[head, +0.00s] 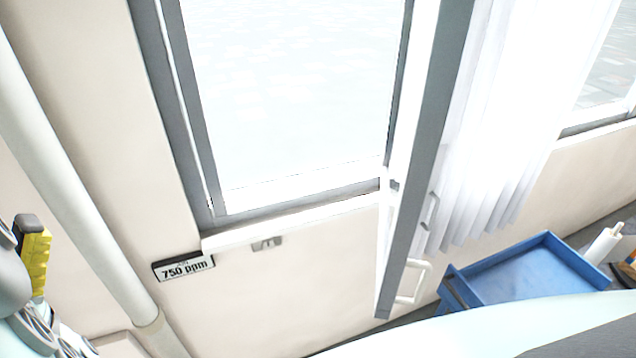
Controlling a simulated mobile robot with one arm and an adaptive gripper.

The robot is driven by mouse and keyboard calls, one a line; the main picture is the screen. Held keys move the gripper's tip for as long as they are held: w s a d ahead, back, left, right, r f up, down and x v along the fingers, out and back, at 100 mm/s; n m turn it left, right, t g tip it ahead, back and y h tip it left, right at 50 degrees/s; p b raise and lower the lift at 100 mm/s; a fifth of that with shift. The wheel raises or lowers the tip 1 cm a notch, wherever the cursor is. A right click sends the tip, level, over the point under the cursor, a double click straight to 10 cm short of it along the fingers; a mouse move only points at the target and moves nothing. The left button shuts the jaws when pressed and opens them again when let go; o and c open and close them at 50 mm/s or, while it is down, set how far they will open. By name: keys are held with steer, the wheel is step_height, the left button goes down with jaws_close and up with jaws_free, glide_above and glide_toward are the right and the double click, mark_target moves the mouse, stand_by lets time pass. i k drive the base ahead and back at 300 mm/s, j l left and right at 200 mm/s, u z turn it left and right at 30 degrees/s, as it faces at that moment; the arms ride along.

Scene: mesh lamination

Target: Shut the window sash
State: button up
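The window sash (428,120) stands open, swung into the room and seen nearly edge-on at the right of the opening. A pale handle (420,280) sticks out near the bottom of the sash, with a smaller grey catch (429,210) above it. The grey window frame (178,110) surrounds the opening. Part of what looks like my gripper (36,262), with a yellow and black finger, shows at the lower left edge, well apart from the sash. The rest of it is cut off, so its opening is unclear.
A white curtain (500,130) hangs right behind the sash. A blue tray (525,270) with a white roll (604,243) beside it stands at the lower right. A pale pipe (75,190) runs down the left wall near a "750 ppm" display (184,268). A latch piece (267,243) sits below the sill.

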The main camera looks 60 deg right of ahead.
mark_target(450, 24)
steer(key=k+l+z, duration=0.55)
steer(key=k+l, duration=0.15)
steer(key=l, duration=0.3)
steer(key=l+z, duration=0.3)
steer(key=l, duration=0.3)
steer(key=l+z, duration=0.3)
steer(key=l, duration=0.35)
steer(key=i, duration=0.05)
